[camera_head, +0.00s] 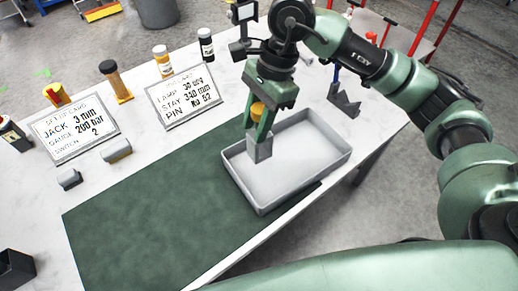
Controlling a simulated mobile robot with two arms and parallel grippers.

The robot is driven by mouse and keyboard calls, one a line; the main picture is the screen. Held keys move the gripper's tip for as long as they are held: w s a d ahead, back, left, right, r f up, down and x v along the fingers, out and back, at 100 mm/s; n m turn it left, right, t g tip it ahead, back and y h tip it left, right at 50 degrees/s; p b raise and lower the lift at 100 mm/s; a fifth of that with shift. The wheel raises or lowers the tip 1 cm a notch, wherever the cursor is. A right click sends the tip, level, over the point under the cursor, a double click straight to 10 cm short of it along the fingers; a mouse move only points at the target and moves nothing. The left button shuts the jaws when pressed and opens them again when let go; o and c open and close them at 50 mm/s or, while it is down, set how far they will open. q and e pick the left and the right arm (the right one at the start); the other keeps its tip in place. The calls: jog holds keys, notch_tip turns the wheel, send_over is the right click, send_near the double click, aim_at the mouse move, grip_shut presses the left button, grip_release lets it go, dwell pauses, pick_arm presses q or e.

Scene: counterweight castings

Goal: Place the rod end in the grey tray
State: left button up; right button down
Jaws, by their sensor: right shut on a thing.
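The grey tray (318,135) is a shallow, open rectangular tray near the right end of the table. My right gripper (261,136) points down over the tray's left side. It is shut on a small grey block-like piece, which I take to be the rod end (261,150). The piece hangs at the fingertips, over the tray's left part; whether it touches the tray floor or wall cannot be told. A yellow-orange part (257,110) shows between the fingers; whether it belongs to the held piece is unclear. My left gripper is not in view.
A dark green mat (150,215) lies left of the tray, bare. Two sign cards (75,128) (184,97), bottles (162,60) and small grey parts (117,151) stand farther left and back. A dark bracket (344,101) stands behind the tray.

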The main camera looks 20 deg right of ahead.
aim_at(256, 155)
jog(key=f, duration=0.2)
jog(key=f+p, duration=0.1)
jog(key=f, duration=0.3)
jog(key=shift+w+f, duration=0.3)
jog(key=shift+f, duration=0.1)
jog(key=shift+f+p, duration=0.2)
jog(key=shift+p, duration=0.1)
jog(key=shift+s+f, duration=0.1)
jog(key=shift+f, duration=0.1)
notch_tip(256, 155, down, 4)
jog(key=shift+p, duration=0.65)
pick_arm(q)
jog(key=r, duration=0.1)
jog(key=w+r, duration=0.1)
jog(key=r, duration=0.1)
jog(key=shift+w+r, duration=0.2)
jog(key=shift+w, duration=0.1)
pick_arm(e)
jog(key=shift+f, duration=0.15)
jog(key=c, duration=1)
grip_release()
jog(key=shift+c, duration=0.2)
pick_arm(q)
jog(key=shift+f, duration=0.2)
